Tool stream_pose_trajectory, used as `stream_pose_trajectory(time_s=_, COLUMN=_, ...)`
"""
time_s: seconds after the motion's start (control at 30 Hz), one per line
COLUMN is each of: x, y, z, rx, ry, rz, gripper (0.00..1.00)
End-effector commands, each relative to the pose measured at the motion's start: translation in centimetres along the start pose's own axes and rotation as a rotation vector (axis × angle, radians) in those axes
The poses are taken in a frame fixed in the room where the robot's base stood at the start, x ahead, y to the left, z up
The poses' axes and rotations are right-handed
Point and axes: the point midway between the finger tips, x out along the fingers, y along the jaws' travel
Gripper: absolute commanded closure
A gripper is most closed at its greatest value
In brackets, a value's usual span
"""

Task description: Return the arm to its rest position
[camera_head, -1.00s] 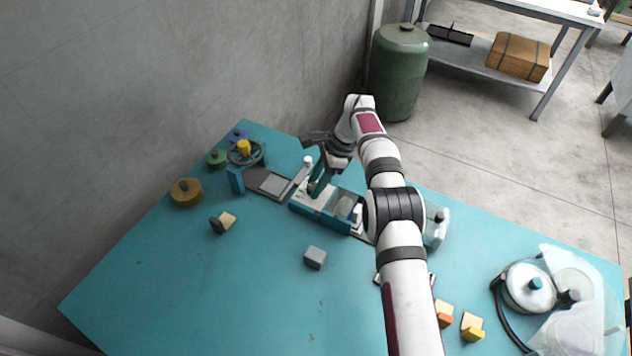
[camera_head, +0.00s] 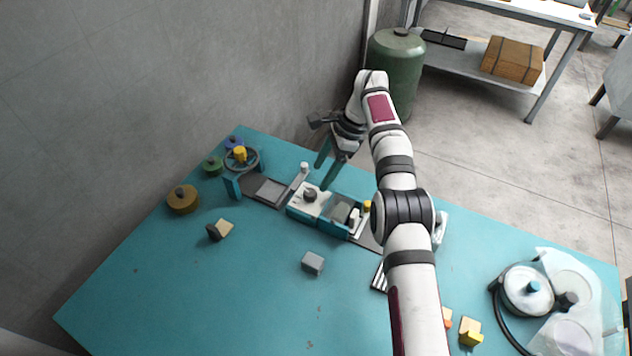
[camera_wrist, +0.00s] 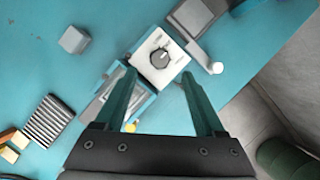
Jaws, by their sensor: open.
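My gripper (camera_head: 331,172) is open and empty, with its two teal fingers apart above the far side of the teal box unit. In the wrist view the fingers (camera_wrist: 158,84) spread on either side of a white panel (camera_wrist: 158,58) with a dark knob (camera_wrist: 159,57). The knob also shows in the head view (camera_head: 310,195), clear of the fingers. My arm reaches from the bottom of the head view over the table to the unit. The rest position itself is not marked in view.
The teal table (camera_head: 240,290) holds a grey block (camera_head: 313,262), a wheel stand (camera_head: 241,158), several coloured knobbed discs and a round machine (camera_head: 527,288) at right. A green tank (camera_head: 396,62) stands behind. The table's front left is mostly clear.

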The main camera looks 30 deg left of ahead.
Motion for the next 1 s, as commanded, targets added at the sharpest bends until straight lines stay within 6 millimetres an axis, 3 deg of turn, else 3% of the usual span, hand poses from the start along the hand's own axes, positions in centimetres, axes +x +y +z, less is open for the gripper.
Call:
stream_pose_trajectory(time_s=0.47, x=-0.7, y=0.0, z=0.0, rx=0.001, ry=0.0, rz=0.0, gripper=0.29)
stream_pose_trajectory(time_s=0.57, x=-3.0, y=0.5, z=-0.5, rx=-0.012, ry=0.01, rz=-0.011, gripper=0.29)
stream_pose_trajectory(time_s=0.63, x=-7.0, y=2.1, z=-1.3, rx=-0.042, ry=0.031, rz=-0.027, gripper=0.29)
stream_pose_trajectory(time_s=0.73, x=-14.0, y=7.7, z=-2.4, rx=-0.109, ry=0.078, rz=-0.048, gripper=0.29)
stream_pose_trajectory(time_s=0.8, x=-17.6, y=13.2, z=-2.7, rx=-0.162, ry=0.113, rz=-0.057, gripper=0.29)
stream_pose_trajectory(time_s=0.87, x=-19.4, y=18.6, z=-2.5, rx=-0.207, ry=0.143, rz=-0.061, gripper=0.29)
stream_pose_trajectory(time_s=0.9, x=-20.0, y=22.4, z=-2.2, rx=-0.236, ry=0.163, rz=-0.062, gripper=0.29)
stream_pose_trajectory(time_s=1.0, x=-19.1, y=31.5, z=-1.1, rx=-0.307, ry=0.208, rz=-0.056, gripper=0.29)
